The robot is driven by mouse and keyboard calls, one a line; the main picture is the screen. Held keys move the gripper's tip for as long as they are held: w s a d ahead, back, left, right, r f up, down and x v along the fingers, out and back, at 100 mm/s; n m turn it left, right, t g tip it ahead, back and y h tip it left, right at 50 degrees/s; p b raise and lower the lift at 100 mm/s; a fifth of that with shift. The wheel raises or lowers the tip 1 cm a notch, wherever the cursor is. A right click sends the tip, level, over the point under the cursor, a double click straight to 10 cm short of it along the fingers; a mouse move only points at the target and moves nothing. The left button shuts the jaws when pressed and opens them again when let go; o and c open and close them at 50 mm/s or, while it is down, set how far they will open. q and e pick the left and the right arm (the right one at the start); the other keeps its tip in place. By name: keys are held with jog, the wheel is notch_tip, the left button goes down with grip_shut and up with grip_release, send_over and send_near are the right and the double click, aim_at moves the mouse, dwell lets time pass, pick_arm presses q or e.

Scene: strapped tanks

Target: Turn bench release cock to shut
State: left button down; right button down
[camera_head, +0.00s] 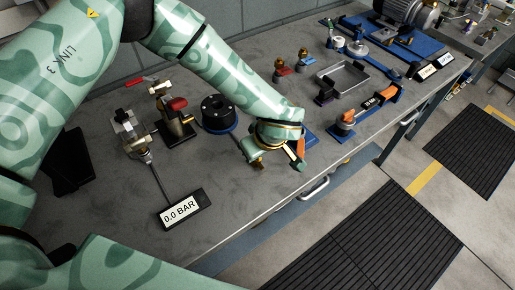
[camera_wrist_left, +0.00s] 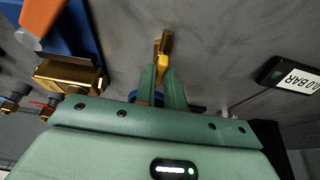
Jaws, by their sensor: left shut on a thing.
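My left gripper (camera_head: 251,153) is low over the bench near its front edge, reaching in from the left. In the left wrist view its two green fingers (camera_wrist_left: 160,86) are closed around a brass-yellow lever-like piece (camera_wrist_left: 164,47), which sticks out past the fingertips. This piece (camera_head: 257,163) also shows just below the gripper in the head view. It looks like the handle of the bench release cock; the cock's body is hidden by my gripper, so I cannot tell its setting. My right gripper is not in view.
A "0.0 BAR" display (camera_head: 180,213) lies on the bench to the left. A blue block (camera_wrist_left: 72,28) with an orange part is close by. The bench front is mostly clear.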

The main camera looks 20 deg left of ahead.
pick_arm(q)
jog(key=shift+w, duration=0.1)
jog(key=c, duration=1.5)
grip_release()
jog(key=p+v, duration=0.2)
jog(key=v, duration=1.4)
jog(key=shift+d+r, duration=0.15)
jog(key=shift+d, duration=0.05)
